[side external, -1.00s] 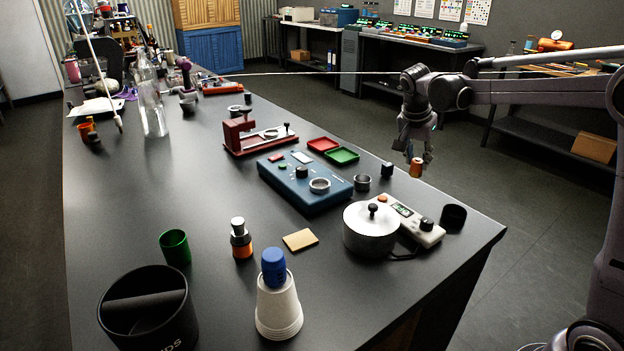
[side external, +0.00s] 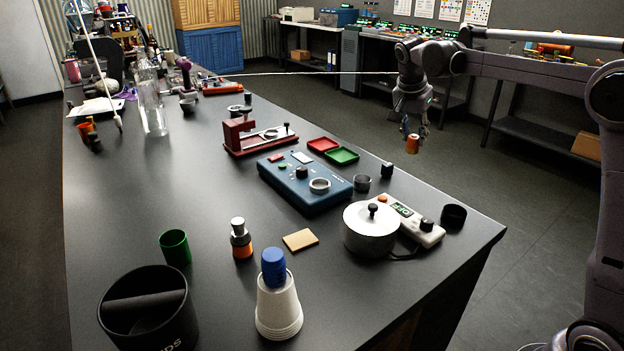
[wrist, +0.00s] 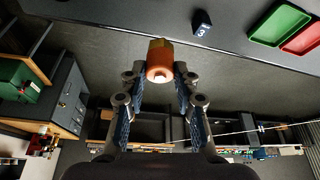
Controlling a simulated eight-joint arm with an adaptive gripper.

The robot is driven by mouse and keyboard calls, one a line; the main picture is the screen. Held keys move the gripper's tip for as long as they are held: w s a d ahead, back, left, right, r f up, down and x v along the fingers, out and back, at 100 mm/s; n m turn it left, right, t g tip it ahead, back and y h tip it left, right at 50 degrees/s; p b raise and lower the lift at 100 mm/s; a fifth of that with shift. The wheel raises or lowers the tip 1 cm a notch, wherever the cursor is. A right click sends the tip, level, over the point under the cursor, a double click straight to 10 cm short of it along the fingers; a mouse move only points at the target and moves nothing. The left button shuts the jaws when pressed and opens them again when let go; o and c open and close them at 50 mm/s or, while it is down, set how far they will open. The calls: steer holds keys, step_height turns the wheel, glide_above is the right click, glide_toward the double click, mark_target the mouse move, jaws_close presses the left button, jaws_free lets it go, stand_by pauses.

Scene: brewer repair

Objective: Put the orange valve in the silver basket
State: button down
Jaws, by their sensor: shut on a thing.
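The orange valve (side external: 412,145), a small orange cylinder with a brass-coloured end, hangs below my gripper (side external: 411,130). In the wrist view the valve (wrist: 159,65) sits between the two fingertips of my gripper (wrist: 158,80), which are shut on it. It is held in the air beyond the bench's far right edge, clear of the bench top. A silver ring (side external: 319,185) on that device also looks like a basket; I cannot tell which is meant.
A dark cube (side external: 387,170) and red and green trays (side external: 342,155) lie near the far edge.

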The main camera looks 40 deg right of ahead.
steer(key=shift+w+a+f, duration=1.35)
steer(key=shift+a+f, duration=0.1)
steer(key=shift+f, duration=0.4)
steer(key=shift+w+a+f, duration=1.35)
steer(key=shift+a+f, duration=0.15)
steer(key=shift+f, duration=0.3)
steer(key=shift+w+a+f, duration=1.35)
steer(key=shift+a+f, duration=0.1)
steer(key=shift+f, duration=0.4)
steer(key=c, duration=1)
jaws_free()
steer(key=shift+f, duration=0.15)
